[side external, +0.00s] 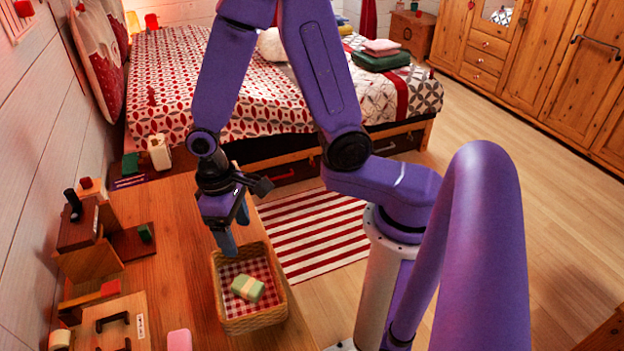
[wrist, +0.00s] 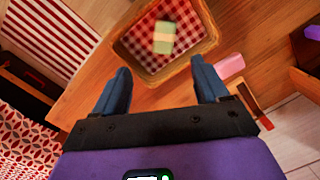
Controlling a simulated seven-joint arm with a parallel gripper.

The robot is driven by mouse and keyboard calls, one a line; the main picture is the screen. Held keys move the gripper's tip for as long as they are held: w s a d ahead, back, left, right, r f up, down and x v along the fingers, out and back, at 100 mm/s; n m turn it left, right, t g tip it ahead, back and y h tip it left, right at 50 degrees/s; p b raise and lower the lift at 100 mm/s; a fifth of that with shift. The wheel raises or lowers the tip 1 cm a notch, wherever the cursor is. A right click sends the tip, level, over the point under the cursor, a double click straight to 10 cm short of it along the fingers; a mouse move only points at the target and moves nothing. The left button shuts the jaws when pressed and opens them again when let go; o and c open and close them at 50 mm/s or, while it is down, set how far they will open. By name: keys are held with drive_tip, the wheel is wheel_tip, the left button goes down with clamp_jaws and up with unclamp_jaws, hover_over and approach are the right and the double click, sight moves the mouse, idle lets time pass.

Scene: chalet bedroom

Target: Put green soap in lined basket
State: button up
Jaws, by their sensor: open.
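The green soap (side external: 247,288), with a pale band around it, lies inside the lined basket (side external: 222,306) on the red-and-white checked cloth. In the wrist view the soap (wrist: 164,37) rests on the lining near the middle of the basket (wrist: 207,42). My gripper (side external: 235,228) is above the basket's far edge in the side view. In the wrist view my gripper (wrist: 162,85) has its two blue fingers wide apart with nothing between them. The fingers are apart from the soap.
A pink block (side external: 179,340) lies on the wooden table (side external: 180,235) beside the basket; it also shows in the wrist view (wrist: 230,66). Wooden stands and a board (side external: 112,318) fill the table's left side. A bed (side external: 240,110) stands behind.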

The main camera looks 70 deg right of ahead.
drive_tip(key=s+d+r+n, duration=0.3)
drive_tip(key=s+r+n, duration=0.2)
drive_tip(key=s, duration=0.1)
drive_tip(key=s+d+r+n+t, duration=0.1)
drive_tip(key=s+d+r+n, duration=0.3)
drive_tip(key=s, duration=0.3)
drive_tip(key=shift+s+d+r+n+t, duration=0.3)
drive_tip(key=shift+r+n, duration=0.2)
drive_tip(key=shift+r, duration=0.25)
drive_tip(key=shift+w, duration=0.1)
idle(0.4)
